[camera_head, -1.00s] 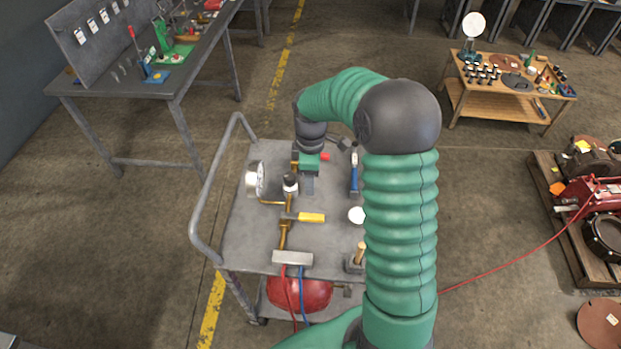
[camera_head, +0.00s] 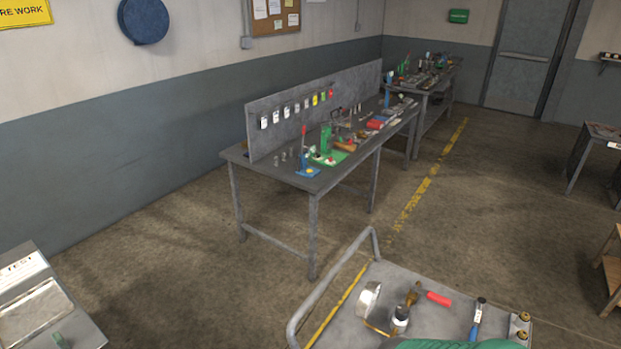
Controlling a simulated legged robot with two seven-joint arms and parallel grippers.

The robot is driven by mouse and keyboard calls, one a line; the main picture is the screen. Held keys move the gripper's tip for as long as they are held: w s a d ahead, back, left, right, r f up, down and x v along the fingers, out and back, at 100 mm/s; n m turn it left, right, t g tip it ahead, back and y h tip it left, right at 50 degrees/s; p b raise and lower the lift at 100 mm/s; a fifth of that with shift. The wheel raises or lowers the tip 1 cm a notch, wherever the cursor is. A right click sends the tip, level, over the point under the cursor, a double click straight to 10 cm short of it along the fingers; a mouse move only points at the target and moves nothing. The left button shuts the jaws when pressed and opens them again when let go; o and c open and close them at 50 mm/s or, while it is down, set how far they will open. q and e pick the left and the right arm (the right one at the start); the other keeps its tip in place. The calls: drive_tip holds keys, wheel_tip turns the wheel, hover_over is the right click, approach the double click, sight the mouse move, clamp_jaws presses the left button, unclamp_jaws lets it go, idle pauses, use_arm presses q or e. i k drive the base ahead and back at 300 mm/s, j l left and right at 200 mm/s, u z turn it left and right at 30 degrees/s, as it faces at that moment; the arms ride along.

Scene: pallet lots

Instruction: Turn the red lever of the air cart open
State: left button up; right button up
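The air cart (camera_head: 345,330) stands at the bottom of the head view, its near part cut off by the picture's edge. Its red lever (camera_head: 438,299) lies on a brass valve (camera_head: 412,297) and points to the right. A round gauge (camera_head: 368,299) is left of the valve, and a black-and-white fitting (camera_head: 400,318) is in front of it. A green part of my arm shows at the bottom edge, over the near side of the cart. Neither of my grippers is in view.
A blue-handled tool (camera_head: 476,318) and brass-topped fittings (camera_head: 520,326) lie on the cart's right side. The cart's tube handle (camera_head: 318,290) rises at its left. A grey workbench (camera_head: 235,152) with tools stands behind. Open floor lies left of the cart.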

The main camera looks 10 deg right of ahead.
sight(430, 295)
drive_tip(key=z, duration=1.4)
